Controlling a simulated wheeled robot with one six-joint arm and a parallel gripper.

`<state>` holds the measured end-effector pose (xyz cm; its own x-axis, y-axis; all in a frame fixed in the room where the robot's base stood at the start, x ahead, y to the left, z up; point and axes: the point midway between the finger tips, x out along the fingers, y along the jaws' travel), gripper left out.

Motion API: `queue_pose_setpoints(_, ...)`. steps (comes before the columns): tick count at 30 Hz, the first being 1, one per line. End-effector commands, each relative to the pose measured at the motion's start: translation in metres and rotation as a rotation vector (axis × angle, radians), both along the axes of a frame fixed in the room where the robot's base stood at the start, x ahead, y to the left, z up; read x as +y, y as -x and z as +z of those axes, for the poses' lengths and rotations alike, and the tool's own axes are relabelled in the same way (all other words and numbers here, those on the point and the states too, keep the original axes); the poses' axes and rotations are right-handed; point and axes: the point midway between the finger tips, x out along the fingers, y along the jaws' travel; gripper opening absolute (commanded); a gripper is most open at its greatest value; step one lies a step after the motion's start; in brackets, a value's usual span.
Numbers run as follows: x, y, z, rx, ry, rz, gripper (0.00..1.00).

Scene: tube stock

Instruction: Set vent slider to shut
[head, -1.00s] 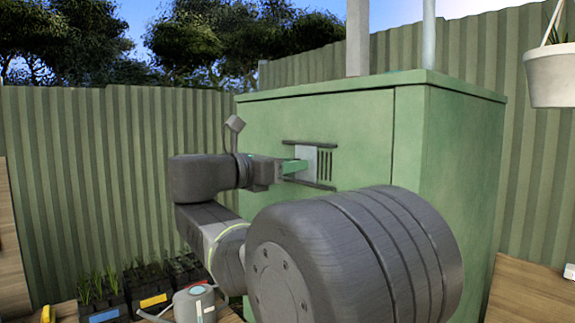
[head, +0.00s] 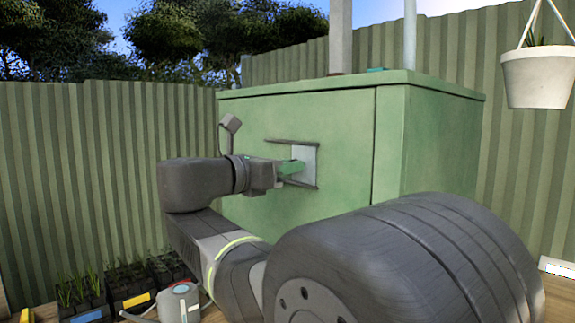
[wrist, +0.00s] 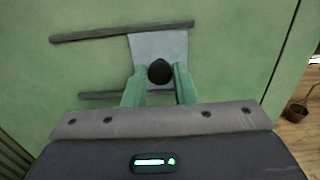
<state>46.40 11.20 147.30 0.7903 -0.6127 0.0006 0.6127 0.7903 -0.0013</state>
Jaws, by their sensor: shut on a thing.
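The vent slider is a pale grey plate (head: 309,158) with a round black knob (wrist: 159,71), set between two dark horizontal rails (wrist: 85,35) on the green cabinet front (head: 345,120). The plate sits at the right end of the rails, and no vent slots show beside it. My gripper (head: 297,167) reaches the plate from the left. In the wrist view its green fingers (wrist: 159,78) are closed on the knob, one on each side. The knob is hidden by the fingers in the head view.
Seedling trays (head: 130,284) and a grey can-like object (head: 184,300) stand low at the left. A white hanging pot (head: 539,78) is at the upper right. A corrugated fence (head: 80,180) runs behind. The cabinet front around the rails is clear.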

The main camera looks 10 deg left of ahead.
Motion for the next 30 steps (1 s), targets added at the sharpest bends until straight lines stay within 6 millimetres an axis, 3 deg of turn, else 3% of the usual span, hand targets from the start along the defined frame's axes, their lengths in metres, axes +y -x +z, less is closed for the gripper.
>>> queue_pose_setpoints(3,-0.002,0.001,-0.001,0.002,0.000,-0.006,0.00)
queue_pose_setpoints(4,-0.002,0.001,-0.001,0.002,0.000,-0.006,0.31)
queue_pose_setpoints(6,-0.002,0.001,-0.001,0.001,0.000,-0.006,0.44)
queue_pose_setpoints(19,0.004,0.006,-0.001,0.001,0.001,-0.002,0.46)
queue_pose_setpoints(30,0.039,0.050,-0.002,0.001,-0.001,0.001,0.46)
